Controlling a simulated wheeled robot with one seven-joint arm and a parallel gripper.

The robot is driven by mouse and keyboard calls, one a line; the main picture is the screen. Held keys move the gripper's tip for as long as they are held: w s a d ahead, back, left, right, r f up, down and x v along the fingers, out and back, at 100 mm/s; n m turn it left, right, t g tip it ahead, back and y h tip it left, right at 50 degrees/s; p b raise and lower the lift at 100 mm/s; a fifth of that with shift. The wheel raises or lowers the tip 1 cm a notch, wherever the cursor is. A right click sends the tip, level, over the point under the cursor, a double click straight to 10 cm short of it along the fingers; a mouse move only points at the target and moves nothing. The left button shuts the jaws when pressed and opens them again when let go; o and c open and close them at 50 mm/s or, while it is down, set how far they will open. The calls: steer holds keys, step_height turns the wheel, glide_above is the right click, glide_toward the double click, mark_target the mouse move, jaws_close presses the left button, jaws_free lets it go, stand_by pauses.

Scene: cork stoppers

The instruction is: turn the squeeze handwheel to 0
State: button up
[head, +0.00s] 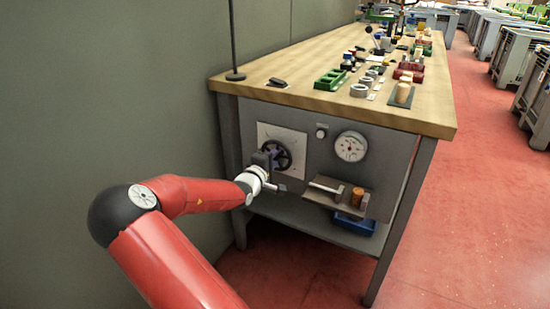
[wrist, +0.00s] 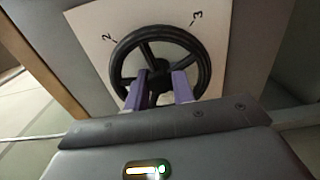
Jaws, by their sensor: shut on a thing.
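The squeeze handwheel (head: 284,155) is a black spoked wheel on a white dial plate (head: 297,134) on the workbench's front panel. In the wrist view the handwheel (wrist: 196,47) fills the upper middle, and the numbers 2 and 3 show on the dial plate (wrist: 100,22) above it. The 0 mark cannot be made out. My gripper (wrist: 160,88) has two purple fingers at the wheel's lower middle, shut on part of the wheel near its hub and a spoke. In the head view my gripper (head: 268,158) covers the wheel's left side.
A round gauge (head: 351,146) and a small knob (head: 321,131) sit right of the wheel. Below them a small shelf (head: 325,198) juts out, holding an orange-brown cylinder (head: 356,197). A blue bin (head: 354,223) stands underneath. The wooden benchtop (head: 300,91) carries several small parts.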

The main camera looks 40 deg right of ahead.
steer(key=shift+f, duration=0.1)
steer(key=o, duration=0.7)
steer(key=v, duration=0.7)
steer(key=shift+s+a, duration=0.15)
steer(key=shift+a, duration=0.2)
